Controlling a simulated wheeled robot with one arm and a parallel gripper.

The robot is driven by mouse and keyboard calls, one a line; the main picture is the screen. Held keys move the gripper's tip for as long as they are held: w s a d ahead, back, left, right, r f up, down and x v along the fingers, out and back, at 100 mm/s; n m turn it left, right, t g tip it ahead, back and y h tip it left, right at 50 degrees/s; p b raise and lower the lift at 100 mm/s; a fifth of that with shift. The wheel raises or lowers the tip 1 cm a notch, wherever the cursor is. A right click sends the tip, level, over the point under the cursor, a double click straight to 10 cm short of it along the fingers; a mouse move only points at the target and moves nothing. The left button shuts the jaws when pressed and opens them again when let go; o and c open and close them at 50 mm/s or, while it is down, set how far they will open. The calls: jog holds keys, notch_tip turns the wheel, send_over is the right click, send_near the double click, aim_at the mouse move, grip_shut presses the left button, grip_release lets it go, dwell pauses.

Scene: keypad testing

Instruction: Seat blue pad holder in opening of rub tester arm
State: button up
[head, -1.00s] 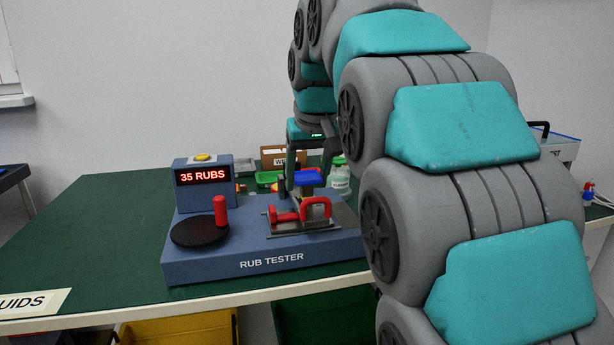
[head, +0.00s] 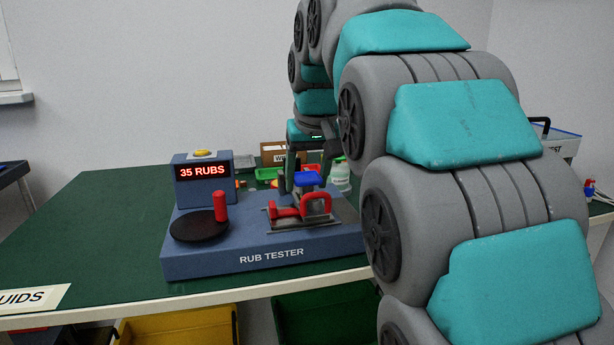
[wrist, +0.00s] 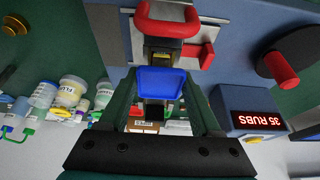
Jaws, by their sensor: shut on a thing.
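The blue pad holder (head: 307,178) is above the right part of the rub tester (head: 270,257). In the wrist view the blue pad holder (wrist: 162,83) sits between the fingers of my gripper (wrist: 163,98), which is shut on it. The rub tester arm, a dark block with yellow marks (wrist: 160,52), lies right beside the holder in the wrist view. The holder and my fingers hide much of the arm's opening, and I cannot tell whether the holder is inside it. A red clamp handle (head: 317,204) stands just in front of the holder.
The tester's display box (head: 203,184) reads 35 RUBS. A black disc (head: 198,226) and red post (head: 220,206) stand at its left. Bottles (head: 340,176), a green tray (head: 268,174) and a cardboard box (head: 277,155) are behind. The left tabletop is clear.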

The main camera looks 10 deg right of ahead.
jog(key=shift+f+b, duration=0.35)
jog(key=shift+f, duration=0.4)
jog(key=o, duration=1.3)
jog(key=shift+r, duration=0.1)
